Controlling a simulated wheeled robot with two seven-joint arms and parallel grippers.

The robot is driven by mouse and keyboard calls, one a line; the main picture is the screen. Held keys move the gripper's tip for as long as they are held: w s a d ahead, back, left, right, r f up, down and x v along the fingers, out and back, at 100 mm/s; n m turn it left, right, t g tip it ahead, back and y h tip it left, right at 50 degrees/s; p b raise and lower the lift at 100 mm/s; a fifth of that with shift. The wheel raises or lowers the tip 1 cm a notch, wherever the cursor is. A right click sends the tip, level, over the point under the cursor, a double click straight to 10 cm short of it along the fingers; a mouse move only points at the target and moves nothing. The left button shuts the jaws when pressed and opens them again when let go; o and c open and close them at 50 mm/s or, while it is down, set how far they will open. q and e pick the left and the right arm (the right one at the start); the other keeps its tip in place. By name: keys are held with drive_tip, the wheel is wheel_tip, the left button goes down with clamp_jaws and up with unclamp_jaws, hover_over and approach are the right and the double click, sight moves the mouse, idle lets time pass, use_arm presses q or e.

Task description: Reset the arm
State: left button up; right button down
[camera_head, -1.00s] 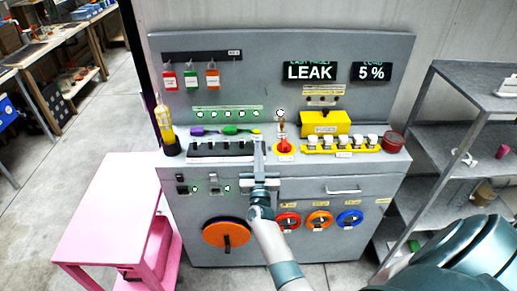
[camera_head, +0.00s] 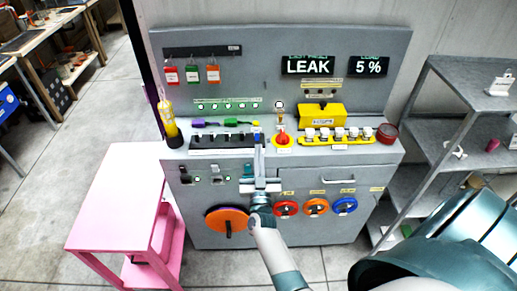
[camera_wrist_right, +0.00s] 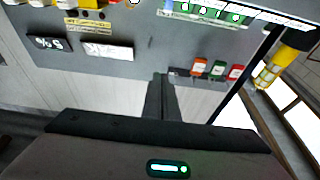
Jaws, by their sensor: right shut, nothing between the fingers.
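My right gripper (camera_head: 258,142) is in front of the grey control panel (camera_head: 370,90). Its narrow fingers point up, in front of the right end of the black switch strip (camera_head: 215,141). In the right wrist view the two fingers (camera_wrist_right: 161,80) lie together with nothing between them. The panel shows upside down behind them in that view. Whether the fingers touch the panel cannot be told. My left gripper is not in view.
A red knob (camera_head: 283,139), yellow block (camera_head: 322,115) and red button (camera_head: 387,133) sit on the ledge. Valve wheels (camera_head: 315,207) are below. A pink cart (camera_head: 115,205) stands left and grey shelves (camera_head: 490,95) right.

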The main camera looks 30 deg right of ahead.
idle(0.5)
drive_tip(key=s+a+f+n+g+y+b, duration=0.1)
drive_tip(key=s+a+f+n+y+b, duration=0.2)
drive_tip(key=f, duration=0.8)
drive_tip(key=s+a+f+n+g+y+b, duration=0.1)
drive_tip(key=s+a+f+g+y, duration=0.3)
drive_tip(key=f, duration=0.7)
drive_tip(key=s+a+f+n+t+y+b, duration=0.15)
drive_tip(key=a+f, duration=0.25)
drive_tip(key=f, duration=0.7)
drive_tip(key=s+a+f+n+g+y+b, duration=0.1)
drive_tip(key=s+a+f+g, duration=0.1)
drive_tip(key=s+f, duration=0.3)
drive_tip(key=s+a+f+g+y+b, duration=0.1)
drive_tip(key=s+f+g+b, duration=0.15)
drive_tip(key=f, duration=0.55)
drive_tip(key=s+a+f+n+g+y+b, duration=0.1)
drive_tip(key=s+f+g, duration=0.2)
drive_tip(key=s+f, duration=0.65)
drive_tip(key=s+f+n+g+b, duration=0.1)
drive_tip(key=s+f+g+b, duration=0.1)
drive_tip(key=s+f, duration=0.75)
drive_tip(key=s+d+f+g+b, duration=0.1)
drive_tip(key=s+f+g, duration=0.1)
drive_tip(key=s, duration=0.8)
drive_tip(key=s+d+f+g+b, duration=0.1)
drive_tip(key=s+f+g, duration=0.1)
drive_tip(key=s, duration=0.9)
drive_tip(key=shift+d, duration=0.3)
drive_tip(key=shift+h, duration=0.25)
